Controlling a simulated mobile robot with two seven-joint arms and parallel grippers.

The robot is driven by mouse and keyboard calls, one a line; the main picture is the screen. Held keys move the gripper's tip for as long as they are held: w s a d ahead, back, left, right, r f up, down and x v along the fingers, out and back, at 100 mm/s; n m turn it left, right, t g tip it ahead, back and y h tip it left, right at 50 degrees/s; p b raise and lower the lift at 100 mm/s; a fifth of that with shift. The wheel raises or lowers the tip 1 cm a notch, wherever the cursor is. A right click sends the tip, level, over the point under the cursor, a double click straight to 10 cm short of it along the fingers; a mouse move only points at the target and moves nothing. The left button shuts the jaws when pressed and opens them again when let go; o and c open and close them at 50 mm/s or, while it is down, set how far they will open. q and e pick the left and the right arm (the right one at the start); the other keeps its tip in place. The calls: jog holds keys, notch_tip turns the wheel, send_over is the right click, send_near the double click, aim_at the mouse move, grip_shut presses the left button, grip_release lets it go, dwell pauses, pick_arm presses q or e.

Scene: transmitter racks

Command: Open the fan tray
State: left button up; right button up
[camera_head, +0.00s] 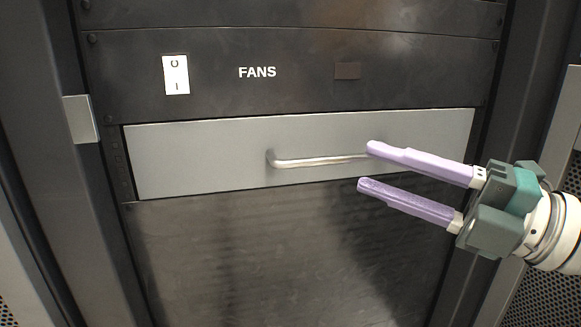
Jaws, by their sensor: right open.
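The fan tray (210,160) is a grey drawer front set in the dark rack, below a panel marked FANS. It looks flush with the rack. Its metal bar handle (315,162) runs across the middle, and the handle's right end is hidden behind my right gripper. My right gripper (365,167) comes in from the right with two purple fingers spread apart. The fingertips overlap the right part of the handle in the picture. I cannot tell whether they touch it or how far in front of it they are. My left gripper is not in view.
Above the tray is the black FANS panel (215,95) with a white switch (175,75) and a small dark brown rectangle (347,71). A plain dark panel (260,260) fills the rack below. A small grey plate (80,119) sits on the left frame.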

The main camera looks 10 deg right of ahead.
aim_at(348, 161)
jog(key=b+x, duration=0.1)
jog(key=x, duration=0.4)
jog(key=shift+w, duration=0.15)
jog(key=shift+c, duration=0.2)
grip_shut()
dwell(1.0)
